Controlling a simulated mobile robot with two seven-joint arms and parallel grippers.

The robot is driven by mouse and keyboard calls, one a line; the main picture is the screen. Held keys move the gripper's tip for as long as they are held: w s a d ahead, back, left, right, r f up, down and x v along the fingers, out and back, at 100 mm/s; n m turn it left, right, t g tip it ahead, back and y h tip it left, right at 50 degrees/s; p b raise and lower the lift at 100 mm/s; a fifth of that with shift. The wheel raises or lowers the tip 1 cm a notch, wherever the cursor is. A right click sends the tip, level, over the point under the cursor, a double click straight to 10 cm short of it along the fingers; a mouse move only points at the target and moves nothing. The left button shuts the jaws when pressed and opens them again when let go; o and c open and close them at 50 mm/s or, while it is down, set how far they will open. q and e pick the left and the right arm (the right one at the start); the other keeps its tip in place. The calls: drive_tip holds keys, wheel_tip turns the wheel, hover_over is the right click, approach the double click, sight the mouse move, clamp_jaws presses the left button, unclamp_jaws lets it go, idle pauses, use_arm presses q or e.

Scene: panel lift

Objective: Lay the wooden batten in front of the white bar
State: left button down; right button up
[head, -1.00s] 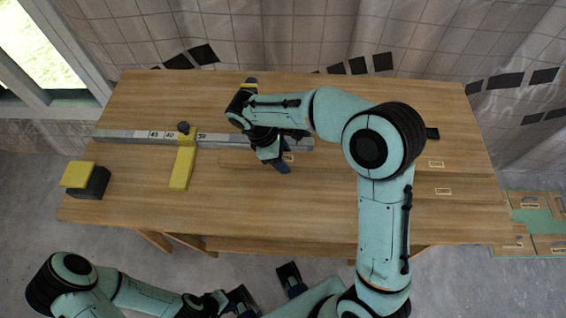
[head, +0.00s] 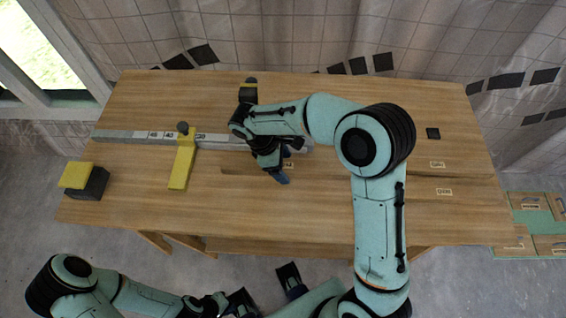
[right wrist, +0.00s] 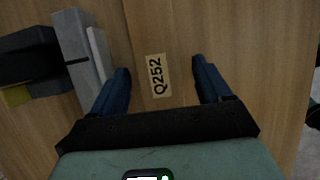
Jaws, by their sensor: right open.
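The wooden batten (head: 236,169) lies on the table just in front of the long grey-white bar with number marks (head: 218,139). Its colour nearly matches the table, and its right part is hidden by my right gripper. My right gripper (head: 277,169) is over the batten, pointing down. In the right wrist view its two blue fingers stand apart on either side of the label Q252 (right wrist: 156,75) on the wood. A white strip (right wrist: 97,54) lies along the grey rail (right wrist: 76,50), left of the fingers. My left gripper (head: 266,287) is open and empty in front of the table.
A yellow stop (head: 183,167) crosses the bar. A yellow-and-black block (head: 86,180) is at the table's left. A dark-and-yellow piece (head: 248,92) stands behind the bar. Two labelled wooden pieces (head: 455,167) (head: 462,192) lie at the right. The front middle of the table is clear.

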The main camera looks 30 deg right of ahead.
drive_tip(key=p+v, duration=0.2)
drive_tip(key=v, duration=1)
drive_tip(key=shift+r, duration=0.15)
